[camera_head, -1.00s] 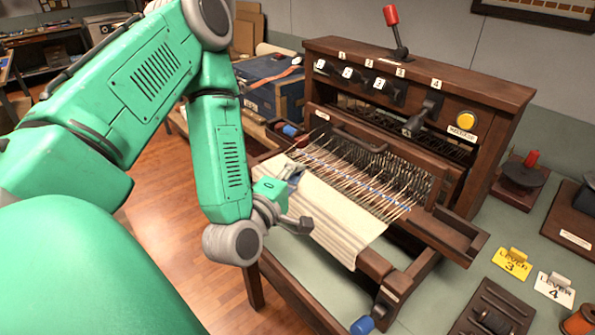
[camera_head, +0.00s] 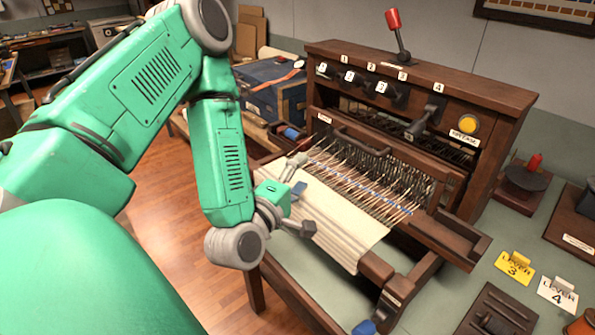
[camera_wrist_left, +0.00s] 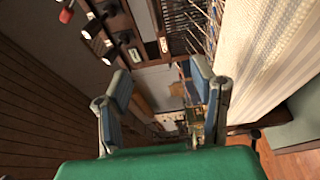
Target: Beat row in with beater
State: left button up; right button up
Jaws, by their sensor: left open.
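The wooden loom (camera_head: 420,78) stands on the table. Its beater, a dark wooden bar with a raised handle (camera_head: 362,143), stands upright across the warp threads (camera_head: 362,185), between the cream cloth (camera_head: 345,228) and the lever panel. My left gripper (camera_head: 301,194) is open and empty at the left edge of the cloth, in front of the beater and apart from its handle. In the left wrist view, the open fingers (camera_wrist_left: 162,92) have nothing between them, with the cloth (camera_wrist_left: 268,55) and threads to the right. My right gripper is not in view.
A red-knobbed lever (camera_head: 397,32) rises from the loom top, and numbered levers with a yellow button (camera_head: 468,124) are on its front. Yellow (camera_head: 515,265) and white (camera_head: 557,291) lever cards stand on the table at right. A blue case (camera_head: 272,85) is behind my arm.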

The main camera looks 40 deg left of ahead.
pick_arm(q)
jog(key=p+v, duration=0.5)
jog(key=v, duration=0.3)
dwell(0.4)
jog(key=shift+d, duration=0.1)
dwell(1.2)
